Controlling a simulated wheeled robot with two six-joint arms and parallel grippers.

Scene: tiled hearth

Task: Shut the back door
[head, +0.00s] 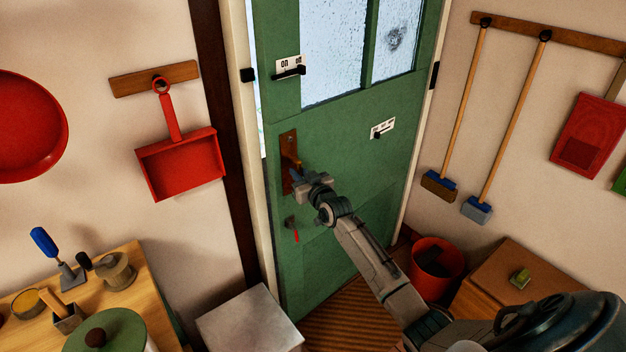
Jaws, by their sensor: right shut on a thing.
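The green back door (340,140) has glass panes at its top. A thin bright strip shows between its left edge and the cream frame, so it stands slightly ajar. A brown handle plate (287,148) is on its left side. My right gripper (296,178) is shut at the handle, which it partly hides. Below it a small lock piece with a red tag (295,234) hangs on the door. My left gripper is not in view.
A metal box (249,322) stands near the door's lower left. A red bucket (424,282) and a wooden cabinet (492,290) stand right of the door. Brooms (510,120) hang on the right wall, and a red dustpan (182,165) hangs left. A cluttered worktop (125,285) is at lower left.

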